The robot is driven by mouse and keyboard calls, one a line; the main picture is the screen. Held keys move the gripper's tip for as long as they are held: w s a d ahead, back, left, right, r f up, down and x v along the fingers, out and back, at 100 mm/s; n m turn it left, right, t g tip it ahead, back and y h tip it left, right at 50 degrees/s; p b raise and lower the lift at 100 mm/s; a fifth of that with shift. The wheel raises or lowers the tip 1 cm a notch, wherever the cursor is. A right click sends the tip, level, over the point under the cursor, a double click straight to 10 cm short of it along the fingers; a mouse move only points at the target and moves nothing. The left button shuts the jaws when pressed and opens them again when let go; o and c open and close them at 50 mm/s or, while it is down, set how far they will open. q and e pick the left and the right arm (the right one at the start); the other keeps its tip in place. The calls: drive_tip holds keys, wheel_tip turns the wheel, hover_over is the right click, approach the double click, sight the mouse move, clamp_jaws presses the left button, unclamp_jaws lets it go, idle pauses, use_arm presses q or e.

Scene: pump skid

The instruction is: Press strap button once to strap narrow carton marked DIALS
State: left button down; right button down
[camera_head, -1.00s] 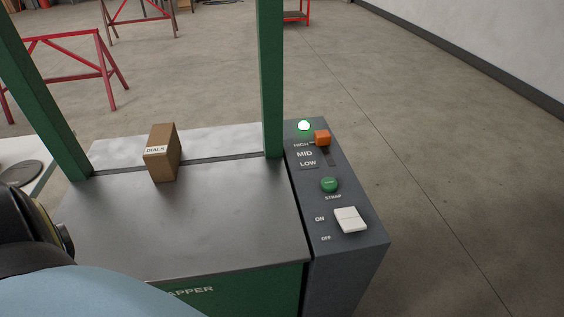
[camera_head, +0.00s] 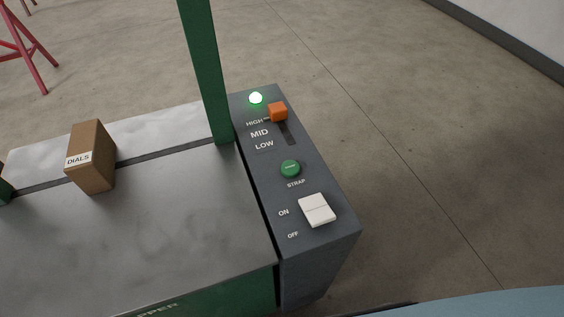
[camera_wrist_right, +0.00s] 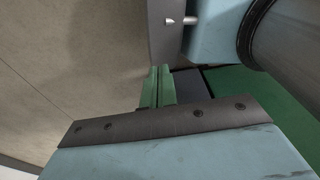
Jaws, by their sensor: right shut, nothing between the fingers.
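The narrow brown carton marked DIALS (camera_head: 92,160) stands upright on the strapper's grey top (camera_head: 150,215), at the dark slot. No strap shows on its visible faces. The round green strap button (camera_head: 290,168) is on the dark control panel (camera_head: 262,185), above the STRAP label. In the right wrist view, my right gripper (camera_wrist_right: 158,86) shows as two green fingers close together, shut and empty. In the head view neither gripper shows, so the right gripper's distance from the button cannot be told. My left gripper is out of view.
An orange slider (camera_head: 278,112) sits at HIGH, and a green lamp (camera_head: 256,98) glows above it. A white rocker switch (camera_head: 317,210) lies below the button. A green post (camera_head: 206,75) rises left of the panel. Open floor lies to the right.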

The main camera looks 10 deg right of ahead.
drive_tip(key=w+a+r+t+p, duration=0.1)
drive_tip(key=w+r+p, duration=0.5)
drive_tip(key=r, duration=0.7)
drive_tip(key=w+a+r+m+p, duration=0.1)
drive_tip(key=w+r+p, duration=0.2)
drive_tip(key=w+r, duration=0.75)
drive_tip(key=w+a+r+t+p, duration=0.1)
drive_tip(key=w+r+p, duration=0.4)
drive_tip(key=r, duration=1.1)
drive_tip(key=w+a+r+m+t, duration=0.1)
drive_tip(key=w+m, duration=0.3)
drive_tip(key=w+a+r+m+t+y+p, duration=0.1)
drive_tip(key=w+r+m, duration=0.1)
drive_tip(key=w+m, duration=0.2)
drive_tip(key=w+a+r+m+t+p, duration=0.1)
drive_tip(key=w+m, duration=0.3)
drive_tip(key=w, duration=0.1)
drive_tip(key=shift+w+a+r+y, duration=0.2)
drive_tip(key=shift+w+r+y, duration=0.1)
drive_tip(key=shift+w+r, duration=0.1)
drive_tip(key=w+a+r+m+t+y+p, duration=0.1)
drive_tip(key=w+a+r+m, duration=0.2)
drive_tip(key=w+m, duration=0.3)
drive_tip(key=w+a+r+m+t+p, duration=0.1)
drive_tip(key=w+a+r+m, duration=0.2)
drive_tip(key=w+m, duration=0.3)
drive_tip(key=shift+a+y, duration=0.4)
drive_tip(key=shift+a, duration=0.1)
drive_tip(key=shift+s+f, duration=0.1)
